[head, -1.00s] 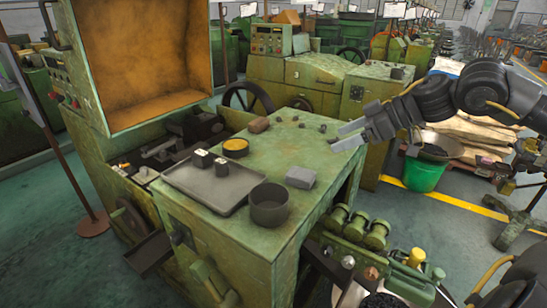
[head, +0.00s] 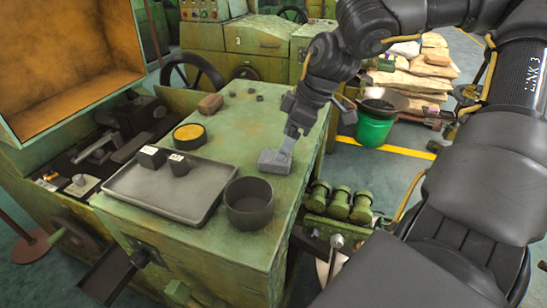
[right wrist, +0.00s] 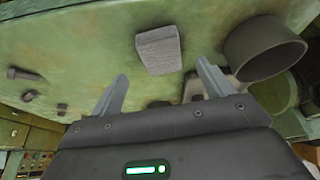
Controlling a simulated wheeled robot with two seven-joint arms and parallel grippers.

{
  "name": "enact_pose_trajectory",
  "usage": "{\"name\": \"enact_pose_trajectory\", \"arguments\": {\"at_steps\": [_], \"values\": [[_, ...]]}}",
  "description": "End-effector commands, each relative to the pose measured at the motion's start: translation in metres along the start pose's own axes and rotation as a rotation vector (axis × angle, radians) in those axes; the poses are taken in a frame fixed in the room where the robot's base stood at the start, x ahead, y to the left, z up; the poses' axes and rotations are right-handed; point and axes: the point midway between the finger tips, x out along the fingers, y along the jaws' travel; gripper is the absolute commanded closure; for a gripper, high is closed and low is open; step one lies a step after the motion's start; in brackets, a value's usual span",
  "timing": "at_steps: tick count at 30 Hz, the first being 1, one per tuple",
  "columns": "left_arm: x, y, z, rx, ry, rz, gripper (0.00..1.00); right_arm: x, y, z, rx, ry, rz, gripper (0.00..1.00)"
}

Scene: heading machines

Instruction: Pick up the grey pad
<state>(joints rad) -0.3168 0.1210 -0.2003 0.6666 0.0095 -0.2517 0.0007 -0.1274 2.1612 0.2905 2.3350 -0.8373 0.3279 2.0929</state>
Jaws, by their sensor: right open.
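The grey pad (head: 274,163) is a small flat block on the green machine top (head: 228,134), behind and right of a dark round bowl (head: 249,203). In the right wrist view the pad (right wrist: 158,50) lies just beyond the fingertips, roughly centred between them. My right gripper (head: 288,144) reaches down from the upper right to the pad, its fingers partly overlapping the pad in the head view. In the right wrist view the gripper (right wrist: 161,84) has its fingers spread with nothing between them. My left gripper is out of view.
A grey tray (head: 165,198) lies left of the bowl, with two small dark blocks on it. Green cylinders (head: 341,203) stand right of the machine top.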

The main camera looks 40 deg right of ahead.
Motion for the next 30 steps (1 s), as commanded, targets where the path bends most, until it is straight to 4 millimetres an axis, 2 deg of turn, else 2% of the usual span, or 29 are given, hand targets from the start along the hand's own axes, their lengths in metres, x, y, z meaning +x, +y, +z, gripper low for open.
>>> {"name": "enact_pose_trajectory", "arguments": {"at_steps": [8, 18, 21, 30], "values": [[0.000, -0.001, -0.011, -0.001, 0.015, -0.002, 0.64, 0.009, -0.001, -0.001, -0.002, 0.000, -0.001, 0.20], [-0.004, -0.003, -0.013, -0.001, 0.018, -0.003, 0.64, 0.050, -0.002, -0.002, -0.002, -0.003, -0.004, 0.20], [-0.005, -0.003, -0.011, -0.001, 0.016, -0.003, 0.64, 0.057, -0.002, -0.003, -0.003, -0.001, -0.002, 0.20], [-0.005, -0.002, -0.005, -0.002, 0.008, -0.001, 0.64, 0.059, -0.001, -0.003, -0.003, 0.002, -0.001, 0.21]]}}
